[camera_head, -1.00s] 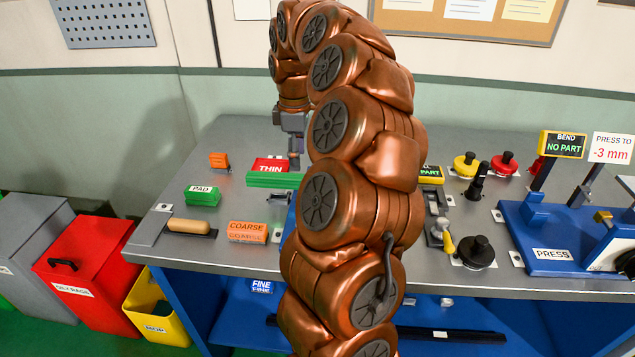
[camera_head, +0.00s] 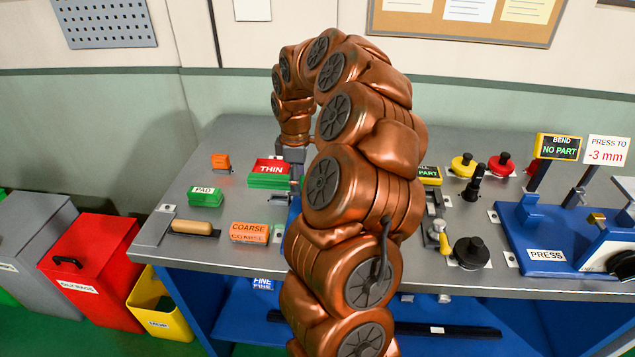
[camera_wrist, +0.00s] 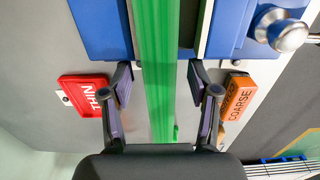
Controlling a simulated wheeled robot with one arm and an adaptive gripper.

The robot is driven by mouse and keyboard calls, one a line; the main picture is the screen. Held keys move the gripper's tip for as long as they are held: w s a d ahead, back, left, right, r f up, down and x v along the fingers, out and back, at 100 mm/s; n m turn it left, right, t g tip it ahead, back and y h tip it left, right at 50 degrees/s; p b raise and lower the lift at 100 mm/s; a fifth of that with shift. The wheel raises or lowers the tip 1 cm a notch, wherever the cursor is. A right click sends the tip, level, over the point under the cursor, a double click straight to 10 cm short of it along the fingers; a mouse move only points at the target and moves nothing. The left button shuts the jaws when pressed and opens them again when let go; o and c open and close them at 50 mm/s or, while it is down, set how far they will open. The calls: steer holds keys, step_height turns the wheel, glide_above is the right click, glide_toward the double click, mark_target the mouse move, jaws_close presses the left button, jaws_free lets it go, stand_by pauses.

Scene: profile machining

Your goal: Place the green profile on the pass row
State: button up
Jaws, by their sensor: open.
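The green profile is a long bright green bar (camera_wrist: 155,70). In the wrist view it runs lengthwise between the two fingers of my gripper (camera_wrist: 162,110), with a visible gap on each side. The fingers are open and do not touch it. In the head view a green strip (camera_head: 268,182) shows just in front of the red THIN label, and I cannot tell how much of it is the profile. My gripper is mostly hidden behind my arm there. I cannot make out a pass row.
The red THIN block (camera_wrist: 88,92) lies left of the fingers and the orange COARSE block (camera_wrist: 238,100) close right. A green PAD block (camera_head: 205,196) and a wooden-handled tool (camera_head: 193,228) stand left. The blue press (camera_head: 550,235) is right. Bins stand on the floor at left.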

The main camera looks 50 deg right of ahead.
jaws_close()
stand_by(0.4)
steer(key=shift+r, duration=0.1)
